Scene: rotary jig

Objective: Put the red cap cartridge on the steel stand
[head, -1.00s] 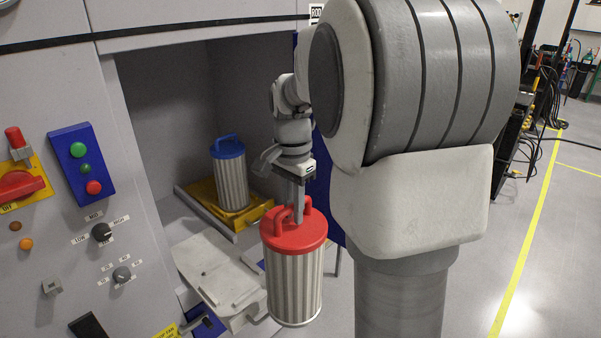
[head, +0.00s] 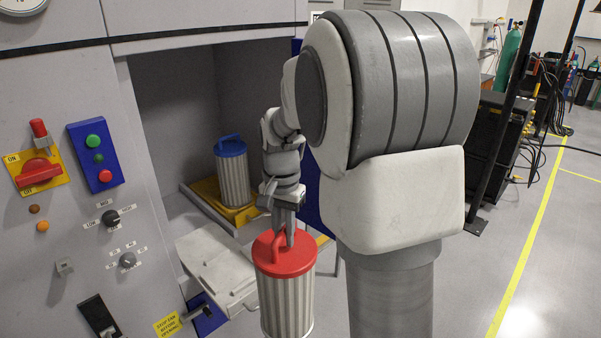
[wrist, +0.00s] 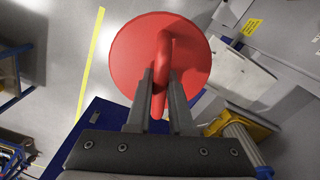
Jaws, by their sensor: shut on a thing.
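The red cap cartridge (head: 286,292) has a pleated pale body and a red top with a loop handle. My gripper (head: 289,238) is shut on that handle and holds the cartridge upright in the air, in front of the cabinet opening. In the wrist view the red cap (wrist: 190,60) fills the upper middle, with the fingers of my gripper (wrist: 161,88) on both sides of the handle. The cartridge's lower end is cut off in the head view. I cannot tell for certain which surface is the steel stand.
A blue cap cartridge (head: 233,175) stands on a yellow holder (head: 207,190) inside the cabinet. A pale grey metal piece (head: 215,262) lies left of the held cartridge. A control panel (head: 95,158) with switches is at left. Open floor (head: 540,260) lies at right.

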